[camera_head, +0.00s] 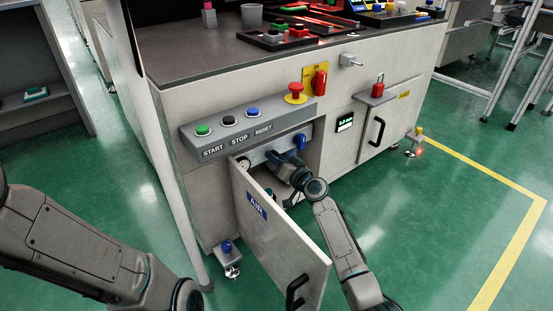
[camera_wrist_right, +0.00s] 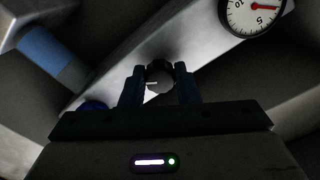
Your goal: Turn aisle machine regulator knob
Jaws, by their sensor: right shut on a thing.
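The aisle machine (camera_head: 350,75) is a light grey cabinet with an open door (camera_head: 270,235) labelled AIR. My right arm reaches into the compartment behind that door. My right gripper (camera_wrist_right: 160,82) is shut on the dark regulator knob (camera_wrist_right: 159,75), which has a white mark on its face. The knob sits between the two fingers. A round white gauge (camera_wrist_right: 254,14) with a red needle shows at the top right of the right wrist view. In the head view the knob is hidden by my gripper. My left gripper is out of view; only its arm shows at lower left.
START, STOP and RESET buttons (camera_head: 228,121) sit above the compartment. A red emergency button (camera_head: 295,88) and a red switch (camera_head: 320,80) are to their right. A padlocked panel (camera_head: 390,120) stands further right. The green floor (camera_head: 440,230) at right is clear.

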